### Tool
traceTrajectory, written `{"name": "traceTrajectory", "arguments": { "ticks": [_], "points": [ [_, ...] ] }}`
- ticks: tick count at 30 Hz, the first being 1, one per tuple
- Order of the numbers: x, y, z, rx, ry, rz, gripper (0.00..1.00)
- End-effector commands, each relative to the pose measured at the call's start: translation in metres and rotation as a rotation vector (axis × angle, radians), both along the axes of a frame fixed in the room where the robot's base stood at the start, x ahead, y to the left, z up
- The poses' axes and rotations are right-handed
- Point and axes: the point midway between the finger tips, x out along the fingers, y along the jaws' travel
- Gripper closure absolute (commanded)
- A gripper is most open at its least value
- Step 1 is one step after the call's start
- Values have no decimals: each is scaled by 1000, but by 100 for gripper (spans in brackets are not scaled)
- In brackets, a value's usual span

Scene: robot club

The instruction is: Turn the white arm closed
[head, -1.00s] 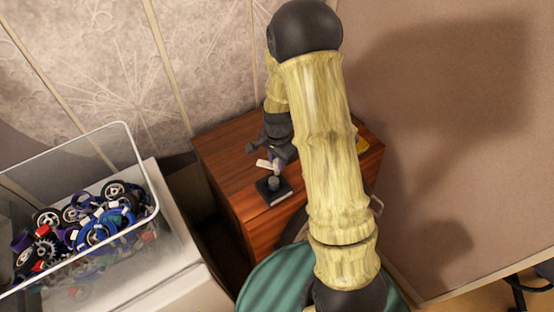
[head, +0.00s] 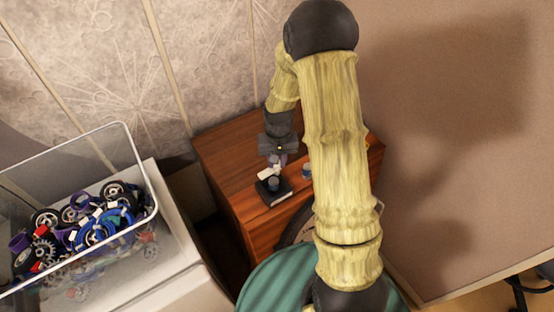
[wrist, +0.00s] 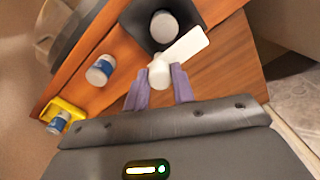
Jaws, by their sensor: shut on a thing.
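The white arm (wrist: 184,48) is a flat white lever beside a grey round post on a dark square base (wrist: 139,27). In the head view the dark base (head: 281,196) sits on top of the wooden cabinet, and the white arm (head: 265,175) shows just above it, pointing left. My gripper (wrist: 158,88) has its purple fingers shut on the white arm's rounded end. In the head view my gripper (head: 277,160) comes down from behind the base, and its fingertips are small and partly hidden.
The wooden cabinet (head: 230,165) carries a blue-and-white can (wrist: 101,70) and a yellow tray (wrist: 66,109) with another can (wrist: 59,121). A clear bin (head: 140,160) of wheels and parts stands at left on a white unit. A wall rises behind.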

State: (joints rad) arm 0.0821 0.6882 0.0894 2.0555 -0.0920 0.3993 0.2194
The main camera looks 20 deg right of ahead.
Motion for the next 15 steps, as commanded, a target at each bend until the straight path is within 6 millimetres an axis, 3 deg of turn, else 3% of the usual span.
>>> {"name": "traceTrajectory", "arguments": {
  "ticks": [15],
  "points": [
    [2,0,2,0,-5,486,98]
  ]
}}
